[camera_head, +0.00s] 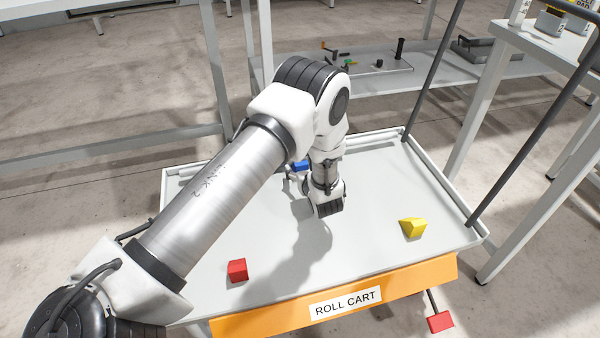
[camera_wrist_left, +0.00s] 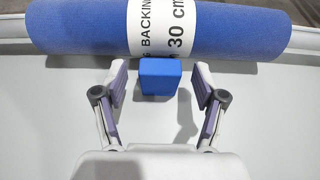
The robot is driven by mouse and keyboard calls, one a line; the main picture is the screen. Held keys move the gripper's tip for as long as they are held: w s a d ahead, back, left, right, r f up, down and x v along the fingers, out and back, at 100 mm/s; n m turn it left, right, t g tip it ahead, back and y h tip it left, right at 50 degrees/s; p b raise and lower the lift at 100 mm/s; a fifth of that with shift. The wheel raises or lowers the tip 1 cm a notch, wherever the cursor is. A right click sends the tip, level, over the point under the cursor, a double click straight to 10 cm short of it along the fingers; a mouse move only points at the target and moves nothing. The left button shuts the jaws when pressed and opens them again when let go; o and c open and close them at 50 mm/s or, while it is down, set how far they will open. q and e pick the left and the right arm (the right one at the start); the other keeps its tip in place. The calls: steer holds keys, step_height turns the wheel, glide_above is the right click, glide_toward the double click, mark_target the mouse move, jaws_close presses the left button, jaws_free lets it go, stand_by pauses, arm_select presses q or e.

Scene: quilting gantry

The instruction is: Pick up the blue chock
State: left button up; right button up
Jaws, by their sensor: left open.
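The blue chock (camera_wrist_left: 160,77) is a small block on the pale cart top, in the upper middle of the left wrist view. My left gripper (camera_wrist_left: 160,84) is open, with one finger on each side of the chock. A gap shows between each fingertip and the block, so nothing is held. In the head view, my left gripper (camera_head: 293,173) is low over the back of the cart and partly hidden by my own wrist. A small blue patch (camera_head: 300,165) shows beside it; I cannot tell if this is the chock. My right gripper is out of view.
A blue roll (camera_wrist_left: 80,27) labelled "BACKING 30 cm" lies just behind the chock. A red block (camera_head: 237,270) and a yellow block (camera_head: 413,228) sit on the roll cart (camera_head: 375,165), which has a raised rim. A shelf (camera_head: 390,82) with tools stands behind.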

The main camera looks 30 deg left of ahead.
arm_select(q)
steer(key=shift+w+a+f, duration=0.1)
steer(key=shift+w+a, duration=0.1)
steer(key=shift+a, duration=0.05)
steer(key=c, duration=1.3)
